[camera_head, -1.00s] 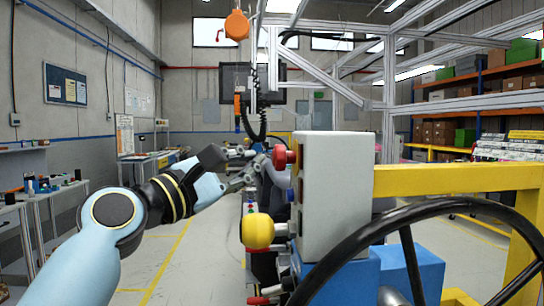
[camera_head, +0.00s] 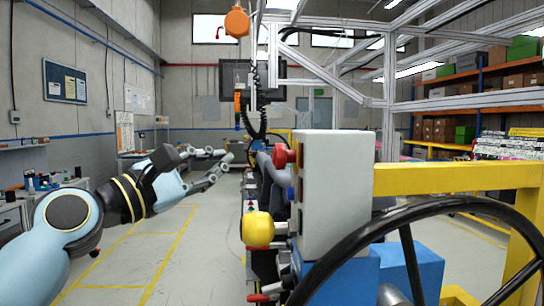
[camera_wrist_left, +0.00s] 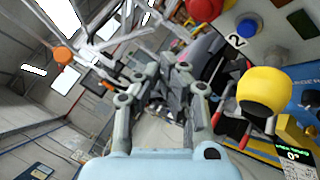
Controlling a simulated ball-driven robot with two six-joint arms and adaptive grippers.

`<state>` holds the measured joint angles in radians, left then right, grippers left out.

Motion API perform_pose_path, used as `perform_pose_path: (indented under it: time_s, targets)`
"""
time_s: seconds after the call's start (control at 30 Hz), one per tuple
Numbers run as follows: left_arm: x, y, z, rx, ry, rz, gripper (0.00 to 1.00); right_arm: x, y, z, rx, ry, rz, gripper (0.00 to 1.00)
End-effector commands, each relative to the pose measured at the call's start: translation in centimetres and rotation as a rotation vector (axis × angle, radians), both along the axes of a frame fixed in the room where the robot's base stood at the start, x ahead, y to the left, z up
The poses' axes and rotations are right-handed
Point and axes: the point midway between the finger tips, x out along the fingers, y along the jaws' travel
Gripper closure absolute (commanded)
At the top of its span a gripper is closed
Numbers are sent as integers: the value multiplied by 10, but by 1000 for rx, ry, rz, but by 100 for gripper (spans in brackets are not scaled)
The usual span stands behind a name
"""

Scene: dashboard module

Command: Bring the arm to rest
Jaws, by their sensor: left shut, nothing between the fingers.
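My left arm comes in from the left in the head view, light blue with a black and yellow-ringed wrist. Its grey gripper (camera_head: 226,155) is shut and empty, in free air to the left of the dashboard module. In the left wrist view my left gripper (camera_wrist_left: 163,82) points into the room with nothing between its fingers. My right gripper is not in view.
A grey control box (camera_head: 335,190) has a red button (camera_head: 281,156) and a yellow knob (camera_head: 257,230); the knob also shows close on the right in the left wrist view (camera_wrist_left: 264,90). A black steering wheel (camera_head: 350,240) stands in front. The floor at left is clear.

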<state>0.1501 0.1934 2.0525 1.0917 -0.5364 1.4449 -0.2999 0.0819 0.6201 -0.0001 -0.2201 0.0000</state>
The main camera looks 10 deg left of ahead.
Motion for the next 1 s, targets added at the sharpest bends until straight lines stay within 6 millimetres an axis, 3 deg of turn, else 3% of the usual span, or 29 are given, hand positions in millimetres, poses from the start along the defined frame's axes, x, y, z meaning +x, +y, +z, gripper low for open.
perform_pose_path:
  time_s: [0.47, 0.57, 0.67, 0.77, 1.0]
  targets:
    - [0, 0, 0, -1, -1, 1, 100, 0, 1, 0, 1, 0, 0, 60]
    - [-1, 0, -11, -1, 11, 0, 100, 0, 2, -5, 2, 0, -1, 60]
    - [-5, -1, -51, -8, 60, 1, 100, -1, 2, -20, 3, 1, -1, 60]
    - [0, 3, -115, -2, 160, 21, 100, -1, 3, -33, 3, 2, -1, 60]
    - [-7, 29, -311, 160, 420, 127, 100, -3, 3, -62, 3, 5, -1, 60]
